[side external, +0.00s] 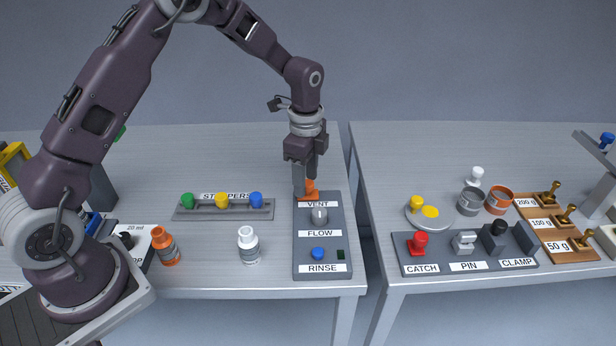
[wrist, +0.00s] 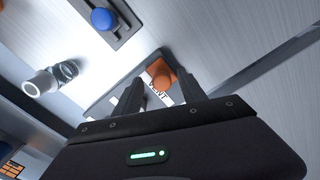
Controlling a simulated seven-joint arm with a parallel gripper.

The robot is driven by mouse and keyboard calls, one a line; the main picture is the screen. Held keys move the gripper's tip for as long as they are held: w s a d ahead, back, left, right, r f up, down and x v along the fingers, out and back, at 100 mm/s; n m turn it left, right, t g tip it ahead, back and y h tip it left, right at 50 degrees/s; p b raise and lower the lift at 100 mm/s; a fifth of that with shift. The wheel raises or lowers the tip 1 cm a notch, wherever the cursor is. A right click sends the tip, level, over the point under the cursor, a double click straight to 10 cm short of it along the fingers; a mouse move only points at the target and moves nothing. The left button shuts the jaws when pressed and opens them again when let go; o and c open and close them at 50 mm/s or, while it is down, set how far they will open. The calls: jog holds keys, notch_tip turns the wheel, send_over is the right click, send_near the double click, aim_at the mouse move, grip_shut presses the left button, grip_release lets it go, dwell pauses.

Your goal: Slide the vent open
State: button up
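The vent is an orange slide with an upright orange knob (side external: 310,186) at the far end of the grey panel (side external: 345,225), beside the VENT label (side external: 317,204). My gripper (side external: 305,184) points down at the vent from above. In the wrist view the orange knob (wrist: 161,76) shows between the tips of my two dark fingers (wrist: 160,80). The fingers stand apart, with a narrow gap seeming to show beside the knob. In the side view the near finger hides part of the knob.
The same panel holds a grey FLOW knob (side external: 319,215) and a blue RINSE button (side external: 318,253). A stoppers rack (side external: 224,213) and a white bottle (side external: 249,245) stand to the left. A gap between tables lies to the right, before the CATCH, PIN and CLAMP panel (side external: 440,257).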

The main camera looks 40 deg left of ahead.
notch_tip(320, 180, up, 7)
jog(key=shift+r, duration=0.1)
dwell(0.4)
jog(key=s+r+n+t, duration=0.1)
jog(key=s+r+n, duration=0.2)
jog(key=s+r, duration=0.45)
jog(key=s+r+n+t, duration=0.2)
jog(key=s+n, duration=0.3)
jog(key=s, duration=0.6)
jog(key=s+d+r+n+t, duration=0.1)
jog(key=s+r+n, duration=0.4)
jog(key=s, duration=0.6)
jog(key=shift+s+d+n+t, duration=0.3)
jog(key=shift+n+t, duration=0.3)
jog(key=shift+t, duration=0.2)
jog(key=shift+o, duration=0.4)
jog(key=shift+w+r, duration=0.1)
dwell(0.3)
